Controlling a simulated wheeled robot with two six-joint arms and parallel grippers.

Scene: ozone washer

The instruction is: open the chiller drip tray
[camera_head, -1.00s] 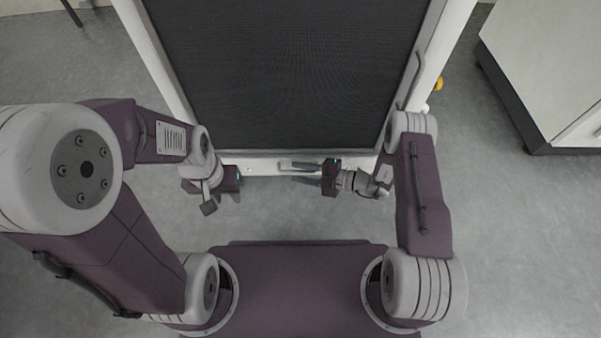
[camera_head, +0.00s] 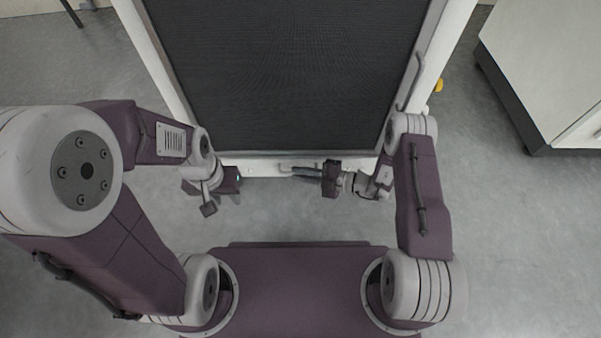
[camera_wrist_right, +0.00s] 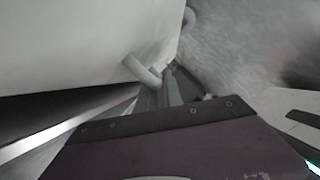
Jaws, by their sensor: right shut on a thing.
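The chiller (camera_head: 285,80) is a large white-framed unit with a dark mesh top, in front of me in the head view. A grey bar handle (camera_head: 287,164) sits low on its near white face, and its curved end shows in the right wrist view (camera_wrist_right: 142,72). My right gripper (camera_head: 300,171) points left along that face, with its fingers together on the handle. The fingers also show in the right wrist view (camera_wrist_right: 172,84). The drip tray's edges cannot be made out. My left gripper (camera_head: 232,180) is near the left front corner; its fingers are not clear.
A pale cabinet (camera_head: 545,65) with a dark base stands at the right. Bare grey floor (camera_head: 290,215) lies between the chiller and my base.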

